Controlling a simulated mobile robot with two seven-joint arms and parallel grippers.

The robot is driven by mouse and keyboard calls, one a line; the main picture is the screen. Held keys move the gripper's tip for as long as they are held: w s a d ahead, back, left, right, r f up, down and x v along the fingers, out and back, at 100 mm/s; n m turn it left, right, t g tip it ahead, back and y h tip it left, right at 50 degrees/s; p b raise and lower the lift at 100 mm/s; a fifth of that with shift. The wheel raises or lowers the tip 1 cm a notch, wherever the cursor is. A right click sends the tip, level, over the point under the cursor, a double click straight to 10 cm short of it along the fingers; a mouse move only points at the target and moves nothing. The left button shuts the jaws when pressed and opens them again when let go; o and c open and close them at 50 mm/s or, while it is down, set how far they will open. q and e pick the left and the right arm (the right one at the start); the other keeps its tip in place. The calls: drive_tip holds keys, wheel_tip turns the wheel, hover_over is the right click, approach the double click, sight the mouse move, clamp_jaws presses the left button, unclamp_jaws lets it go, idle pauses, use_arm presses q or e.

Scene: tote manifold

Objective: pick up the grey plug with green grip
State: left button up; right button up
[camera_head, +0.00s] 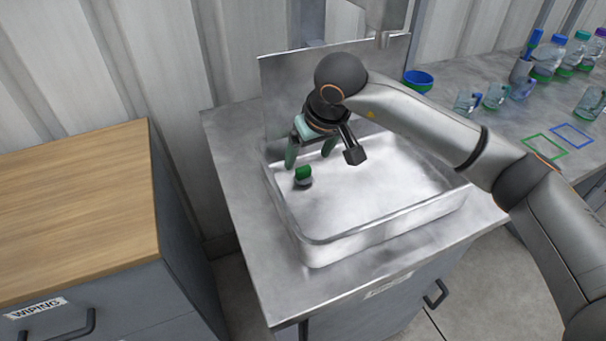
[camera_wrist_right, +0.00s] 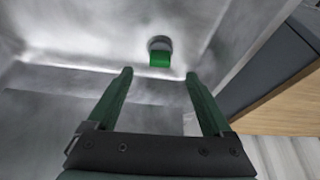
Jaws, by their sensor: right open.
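The grey plug with green grip (camera_head: 303,176) lies on the floor of the metal sink basin, near its left wall. It also shows in the right wrist view (camera_wrist_right: 159,52), past my fingertips and roughly between their lines. My right gripper (camera_head: 309,160) is over the left back part of the basin, with its green fingers pointing down. In the right wrist view the fingers (camera_wrist_right: 158,75) are spread apart with nothing between them. The plug is apart from both fingers. My left gripper is not in view.
The sink basin (camera_head: 380,231) has raised walls around the plug. A blue and green bowl (camera_head: 418,82) stands behind it on the right. Glass mugs (camera_head: 496,95) and bottles (camera_head: 547,62) stand farther right. A wooden-topped cabinet (camera_head: 75,207) is at the left.

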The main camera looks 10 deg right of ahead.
sight(304, 168)
drive_tip(key=x, duration=0.6)
drive_tip(key=shift+w+f, duration=0.1)
drive_tip(key=shift+f, duration=0.3)
clamp_jaws()
idle(0.4)
